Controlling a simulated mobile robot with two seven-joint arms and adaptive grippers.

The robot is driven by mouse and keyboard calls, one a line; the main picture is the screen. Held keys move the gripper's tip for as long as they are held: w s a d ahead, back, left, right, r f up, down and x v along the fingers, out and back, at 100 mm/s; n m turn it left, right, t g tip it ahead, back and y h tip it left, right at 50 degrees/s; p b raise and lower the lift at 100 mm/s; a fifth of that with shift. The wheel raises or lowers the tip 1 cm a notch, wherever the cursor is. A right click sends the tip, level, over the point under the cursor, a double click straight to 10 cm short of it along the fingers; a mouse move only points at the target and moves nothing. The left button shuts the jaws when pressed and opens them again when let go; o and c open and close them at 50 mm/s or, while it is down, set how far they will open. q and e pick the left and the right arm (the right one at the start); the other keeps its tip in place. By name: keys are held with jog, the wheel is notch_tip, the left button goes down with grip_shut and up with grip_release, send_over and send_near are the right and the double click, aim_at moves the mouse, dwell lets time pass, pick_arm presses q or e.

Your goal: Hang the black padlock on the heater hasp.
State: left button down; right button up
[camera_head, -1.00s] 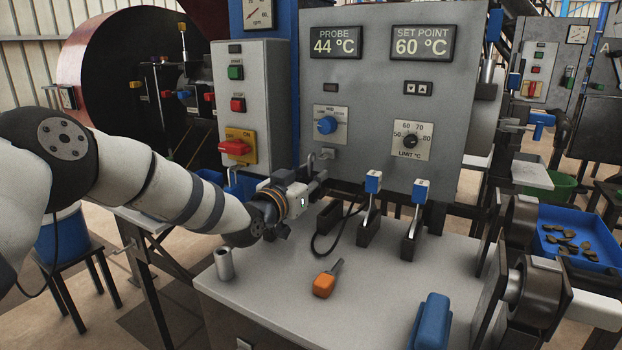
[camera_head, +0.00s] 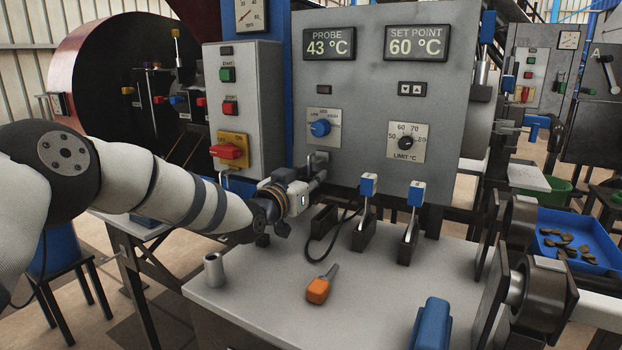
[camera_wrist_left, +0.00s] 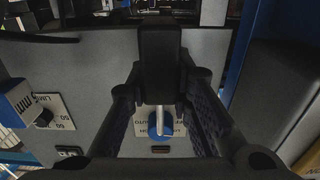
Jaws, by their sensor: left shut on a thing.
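My left gripper (camera_head: 318,178) is at the lower front of the grey heater panel (camera_head: 358,165), just below the small grey heater hasp (camera_head: 318,158). In the left wrist view my left gripper (camera_wrist_left: 162,105) is shut on the black padlock (camera_wrist_left: 160,65), a dark block between the fingers. Its pale shackle (camera_wrist_left: 159,118) points toward the panel, in line with the blue knob (camera_wrist_left: 157,130). In the head view the padlock is hard to make out against the gripper. I cannot tell whether the shackle touches the hasp. My right gripper is not in view.
The bench (camera_head: 260,295) holds a metal cylinder (camera_head: 214,270), an orange-handled tool (camera_head: 319,288), a blue object (camera_head: 432,322) and two blue-topped levers (camera_head: 366,215) (camera_head: 412,222). A control box with a red switch (camera_head: 228,151) stands left of the gripper. A black cable loops below it.

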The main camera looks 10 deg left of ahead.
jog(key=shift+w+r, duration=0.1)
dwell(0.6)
pick_arm(q)
jog(key=shift+w, duration=0.1)
jog(key=shift+w+d+f, duration=0.1)
jog(key=shift+w+f, duration=0.05)
jog(key=shift+w, duration=0.1)
jog(key=shift+w+d+b, duration=0.15)
jog(key=shift+w+b, duration=0.25)
jog(key=shift+b, duration=0.15)
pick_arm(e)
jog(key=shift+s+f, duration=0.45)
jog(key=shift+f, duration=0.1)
pick_arm(q)
jog(key=shift+f, duration=0.5)
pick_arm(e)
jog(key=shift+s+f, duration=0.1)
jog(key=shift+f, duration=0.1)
